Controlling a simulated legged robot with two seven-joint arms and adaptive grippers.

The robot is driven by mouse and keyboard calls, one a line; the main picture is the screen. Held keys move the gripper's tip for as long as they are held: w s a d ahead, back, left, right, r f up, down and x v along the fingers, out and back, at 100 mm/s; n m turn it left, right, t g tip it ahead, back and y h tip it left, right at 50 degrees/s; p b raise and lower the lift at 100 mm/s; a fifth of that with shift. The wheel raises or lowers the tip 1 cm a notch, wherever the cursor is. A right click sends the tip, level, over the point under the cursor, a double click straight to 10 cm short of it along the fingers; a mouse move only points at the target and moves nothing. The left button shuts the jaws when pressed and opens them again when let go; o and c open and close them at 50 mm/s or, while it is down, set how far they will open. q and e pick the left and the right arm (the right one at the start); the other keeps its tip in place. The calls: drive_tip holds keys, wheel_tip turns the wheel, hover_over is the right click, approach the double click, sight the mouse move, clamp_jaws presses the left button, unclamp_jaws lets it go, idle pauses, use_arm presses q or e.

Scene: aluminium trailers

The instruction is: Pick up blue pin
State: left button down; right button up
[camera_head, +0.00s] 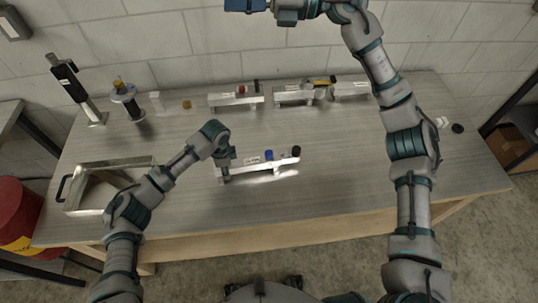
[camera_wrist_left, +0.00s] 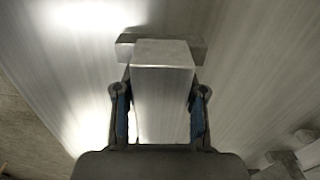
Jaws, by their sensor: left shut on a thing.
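The blue pin (camera_head: 269,155) stands upright on the right half of an aluminium trailer (camera_head: 261,168) near the middle of the table. My left gripper (camera_head: 225,176) points down at the trailer's left end, left of the blue pin and apart from it. In the left wrist view its fingers (camera_wrist_left: 160,110) are shut on the trailer's square metal end (camera_wrist_left: 162,60), one on each side. The blue pin cannot be made out there. My right gripper (camera_head: 247,5) is at the top edge of the head view, high and far from the pin, partly cut off; its jaws are unclear.
A black pin (camera_head: 296,151) stands at the trailer's right end. More trailers (camera_head: 236,98) with pins line the back. A metal tray (camera_head: 104,187) is at the left, with a black device (camera_head: 70,80) and a small stand (camera_head: 128,100) behind. The table's front right is clear.

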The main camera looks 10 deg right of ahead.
wheel_tip(320, 180, down, 9)
drive_tip(key=w+a+h, duration=0.1)
drive_tip(key=a+h, duration=0.2)
drive_tip(key=h, duration=0.2)
drive_tip(key=m+g+h, duration=0.2)
drive_tip(key=m+h, duration=0.1)
drive_tip(key=h, duration=1)
hover_over(269, 152)
wheel_tip(269, 152, down, 31)
wheel_tip(269, 152, down, 6)
drive_tip(key=shift+d+r, duration=0.15)
drive_tip(key=shift+r, duration=0.1)
wheel_tip(269, 152, down, 6)
drive_tip(key=shift+r, duration=0.1)
clamp_jaws()
